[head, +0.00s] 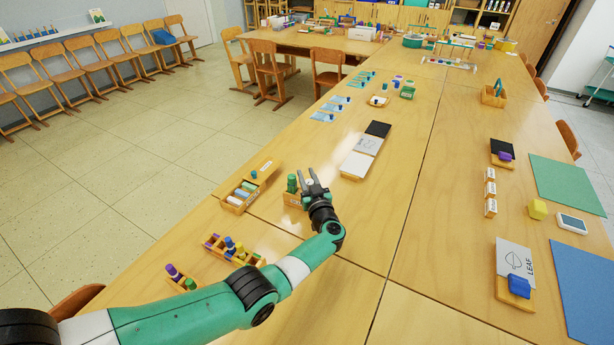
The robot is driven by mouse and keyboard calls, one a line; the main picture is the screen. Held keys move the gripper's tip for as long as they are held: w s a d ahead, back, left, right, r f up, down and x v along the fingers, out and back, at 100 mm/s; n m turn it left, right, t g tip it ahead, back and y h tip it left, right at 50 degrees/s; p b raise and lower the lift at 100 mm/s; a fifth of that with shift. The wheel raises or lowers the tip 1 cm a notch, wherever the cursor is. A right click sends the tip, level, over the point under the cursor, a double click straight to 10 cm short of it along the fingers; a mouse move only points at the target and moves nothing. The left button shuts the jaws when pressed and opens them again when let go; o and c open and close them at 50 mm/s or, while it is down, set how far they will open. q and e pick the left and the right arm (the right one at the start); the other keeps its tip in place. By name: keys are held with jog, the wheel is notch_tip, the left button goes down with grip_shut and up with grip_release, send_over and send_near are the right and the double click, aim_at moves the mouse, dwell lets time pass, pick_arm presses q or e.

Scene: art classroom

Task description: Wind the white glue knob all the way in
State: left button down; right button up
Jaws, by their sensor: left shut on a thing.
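My left gripper (309,180) reaches over a small wooden holder (291,200) near the left edge of the table. A small white piece, which looks like the white glue knob (309,183), shows between its fingers, and the gripper is shut on it. How far in the knob sits is too small to tell. A green knob or bottle (292,183) stands upright on the same holder, just left of the fingers. The gripper and wrist hide the right part of the holder. My right gripper is not in view.
A wooden tray of coloured pieces (239,197) stands to the left. A rack with coloured pegs (229,253) lies nearer, close beside my left arm. White and black panels (361,164) lie behind to the right.

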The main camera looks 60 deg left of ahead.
pick_arm(q)
jog(key=shift+f, duration=0.1)
jog(key=c, duration=0.6)
grip_release()
jog(key=shift+d, duration=0.2)
jog(key=p+v, duration=0.2)
jog(key=v, duration=0.1)
jog(key=p+v, duration=0.1)
jog(key=shift+s+d+r+p, duration=0.1)
jog(key=shift+d+r+p, duration=0.3)
jog(key=p+v, duration=0.2)
jog(key=v, duration=0.4)
jog(key=shift+d+f, duration=0.2)
jog(key=shift+f, duration=0.15)
